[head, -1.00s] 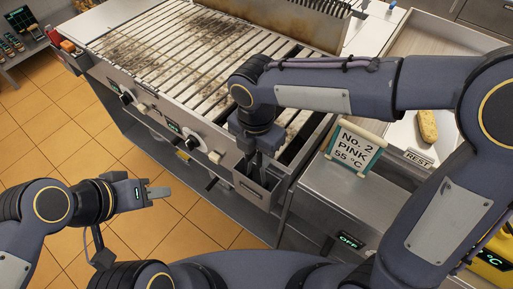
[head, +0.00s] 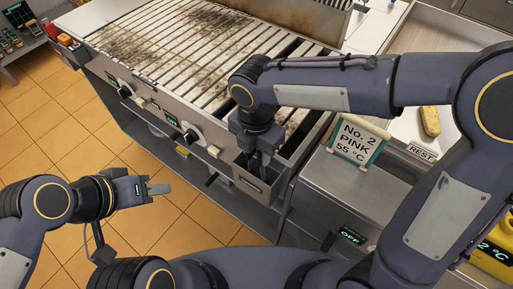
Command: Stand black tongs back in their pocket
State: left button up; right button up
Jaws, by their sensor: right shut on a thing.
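My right gripper (head: 261,160) points down at the small metal pocket (head: 253,186) on the front right corner of the grill. It is shut on the black tongs, of which only a dark sliver can be made out between the fingers. The gripper's tips are at the pocket's mouth. The pocket's front wall and my arm hide the lower part of the tongs, so I cannot tell how deep they sit. My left gripper (head: 157,188) is over the tiled floor, away from the grill. Its fingers overlap in this view.
The slatted grill (head: 190,62) fills the back, with knobs along its front. A brown piece of food (head: 430,122) lies on the REST area.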

jog(key=shift+f+b, duration=0.65)
jog(key=shift+f, duration=0.45)
jog(key=o, duration=1.2)
jog(key=shift+o, duration=0.2)
notch_tip(320, 180, up, 8)
jog(key=shift+f, duration=0.1)
